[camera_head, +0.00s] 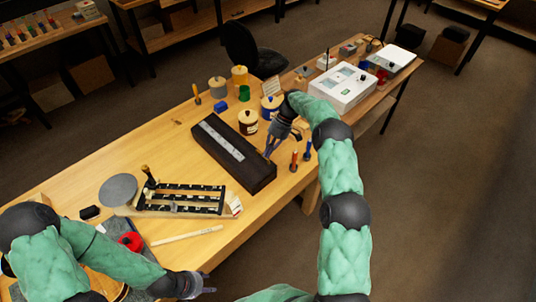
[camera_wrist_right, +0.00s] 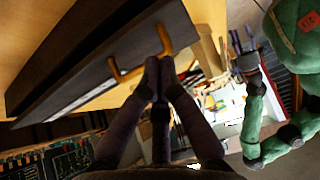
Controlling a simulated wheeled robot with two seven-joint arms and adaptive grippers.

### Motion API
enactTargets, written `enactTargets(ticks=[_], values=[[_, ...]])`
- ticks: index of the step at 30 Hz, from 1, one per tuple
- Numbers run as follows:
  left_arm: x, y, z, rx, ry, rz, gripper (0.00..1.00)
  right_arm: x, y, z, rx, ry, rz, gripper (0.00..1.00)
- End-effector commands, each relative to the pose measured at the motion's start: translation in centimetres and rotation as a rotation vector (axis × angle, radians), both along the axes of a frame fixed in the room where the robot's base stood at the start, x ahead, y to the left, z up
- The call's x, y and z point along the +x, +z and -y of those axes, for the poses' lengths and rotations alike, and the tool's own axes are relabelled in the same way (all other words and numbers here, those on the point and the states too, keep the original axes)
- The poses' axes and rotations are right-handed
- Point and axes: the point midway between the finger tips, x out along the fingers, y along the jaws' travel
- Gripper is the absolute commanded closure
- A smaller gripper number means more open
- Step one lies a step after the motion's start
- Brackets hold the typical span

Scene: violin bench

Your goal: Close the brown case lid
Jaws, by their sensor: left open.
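The brown case (camera_head: 207,152) is a long dark box lying diagonally on the bench, with a pale strip along its top. I cannot tell how far its lid is open. In the right wrist view, a dark brown panel of the case (camera_wrist_right: 85,65) carries a yellow handle (camera_wrist_right: 130,74). My right gripper (camera_head: 269,154) is at the case's right side. In the right wrist view its fingertips (camera_wrist_right: 160,65) are together at the handle's end; I cannot tell whether they hold it. My left gripper (camera_head: 207,284) is open and empty, off the bench's front edge, far from the case.
Jars (camera_head: 248,122) stand behind the case. Two upright tools (camera_head: 294,160) stand to its right. A black slotted rack (camera_head: 180,198), a grey disc (camera_head: 118,189) and a pale stick (camera_head: 187,235) lie nearer. A white box (camera_head: 345,88) is at the far right. Bare bench lies left of the case.

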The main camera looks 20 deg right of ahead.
Motion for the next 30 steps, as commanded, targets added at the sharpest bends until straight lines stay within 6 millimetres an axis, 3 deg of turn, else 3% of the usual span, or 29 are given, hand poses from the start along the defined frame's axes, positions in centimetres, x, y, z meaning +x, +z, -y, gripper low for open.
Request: enactTargets(ticks=[6,23,30], values=[[0.0,-1.2,0.0,0.000,0.000,0.000,0.51,0.1,-0.9,0.1,-0.002,0.000,0.001,1.00],[0.0,-1.4,0.0,0.000,0.000,0.000,0.51,0.1,-0.9,0.2,-0.003,-0.001,0.001,1.00],[0.0,-0.9,0.0,0.000,0.000,0.000,0.51,0.3,0.8,-1.2,-0.002,0.000,0.004,1.00]])
